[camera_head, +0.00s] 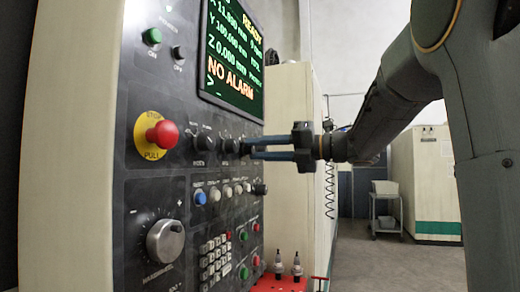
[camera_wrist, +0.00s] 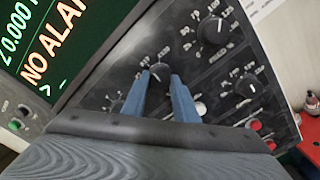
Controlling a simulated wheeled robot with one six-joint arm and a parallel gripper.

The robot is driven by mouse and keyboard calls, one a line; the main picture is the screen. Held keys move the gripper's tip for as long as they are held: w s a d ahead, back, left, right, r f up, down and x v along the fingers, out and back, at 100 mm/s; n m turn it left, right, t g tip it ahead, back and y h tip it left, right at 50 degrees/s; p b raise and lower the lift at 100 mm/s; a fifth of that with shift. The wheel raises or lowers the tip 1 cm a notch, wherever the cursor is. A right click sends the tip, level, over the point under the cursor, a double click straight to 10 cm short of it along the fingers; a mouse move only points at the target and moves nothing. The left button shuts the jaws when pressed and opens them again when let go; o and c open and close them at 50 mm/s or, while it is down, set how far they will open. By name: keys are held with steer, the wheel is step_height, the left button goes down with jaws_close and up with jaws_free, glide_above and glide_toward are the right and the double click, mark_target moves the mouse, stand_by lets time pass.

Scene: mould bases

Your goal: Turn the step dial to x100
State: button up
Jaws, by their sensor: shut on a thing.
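My gripper (camera_head: 250,149) reaches in from the right at the black control panel, with its two blue fingers one on each side of a small black dial. In the wrist view the fingertips (camera_wrist: 161,82) are shut on this black dial (camera_wrist: 160,72), whose white pointer mark shows between them. The dial's lower part is hidden by the fingers. The small print around it is too blurred to read, so I cannot tell its setting or confirm that it is the step dial.
Other black dials (camera_wrist: 214,30) (camera_wrist: 247,85) sit close by on the panel. A red stop button (camera_head: 162,135), a large grey handwheel (camera_head: 165,240) and a lit screen (camera_head: 232,50) are also on it. A red tray (camera_head: 280,285) with tool holders stands below.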

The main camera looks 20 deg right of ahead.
steer(key=m+p, duration=0.1)
steer(key=m, duration=0.3)
steer(key=shift+r+p, duration=0.1)
steer(key=shift+p, duration=0.25)
steer(key=shift+m+p, duration=1.15)
steer(key=shift+m, duration=0.65)
steer(key=o, duration=1.1)
steer(key=shift+c, duration=0.2)
steer(key=b+v, duration=0.2)
steer(key=v, duration=0.6)
steer(key=shift+a, duration=0.1)
